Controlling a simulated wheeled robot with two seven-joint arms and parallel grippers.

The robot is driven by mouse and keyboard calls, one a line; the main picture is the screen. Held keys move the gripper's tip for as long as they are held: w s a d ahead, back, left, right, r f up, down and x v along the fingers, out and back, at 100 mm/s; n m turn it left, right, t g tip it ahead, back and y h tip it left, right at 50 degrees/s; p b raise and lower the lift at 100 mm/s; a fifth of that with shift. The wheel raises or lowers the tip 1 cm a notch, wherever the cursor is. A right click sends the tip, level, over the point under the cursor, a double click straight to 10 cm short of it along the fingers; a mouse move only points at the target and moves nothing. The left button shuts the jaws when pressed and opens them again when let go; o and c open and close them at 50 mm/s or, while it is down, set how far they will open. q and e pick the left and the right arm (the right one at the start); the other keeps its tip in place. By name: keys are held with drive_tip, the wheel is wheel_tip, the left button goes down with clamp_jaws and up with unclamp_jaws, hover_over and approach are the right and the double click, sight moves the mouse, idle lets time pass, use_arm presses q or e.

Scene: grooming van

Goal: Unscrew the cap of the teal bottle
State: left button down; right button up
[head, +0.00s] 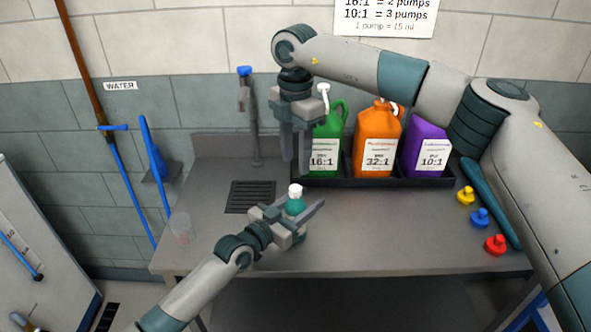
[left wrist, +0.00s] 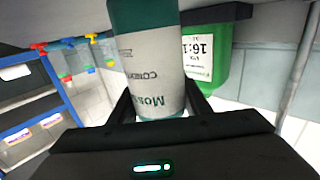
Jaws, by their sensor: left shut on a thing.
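The teal bottle (head: 297,207) stands upright over the steel counter, its white cap (head: 295,190) on top. My left gripper (head: 300,218) is shut around the bottle's body below the cap. In the left wrist view the bottle (left wrist: 150,70) sits between the fingers, with a pale label and teal bands; its cap is out of that frame. My right gripper (head: 297,160) points down above and slightly beyond the cap. Its fingers look apart, with nothing between them, and it does not touch the bottle.
A black tray (head: 400,183) at the back holds green (head: 335,125), orange (head: 377,140) and purple (head: 425,150) jugs. Yellow (head: 466,196), blue (head: 480,218) and red (head: 495,244) pieces lie at right. A clear cup (head: 181,228) stands at left. The front counter is mostly clear.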

sight(296, 188)
drive_tip(key=m, duration=0.7)
drive_tip(key=shift+m, duration=0.3)
drive_tip(key=shift+f, duration=0.15)
drive_tip(key=shift+f, duration=3.85)
clamp_jaws()
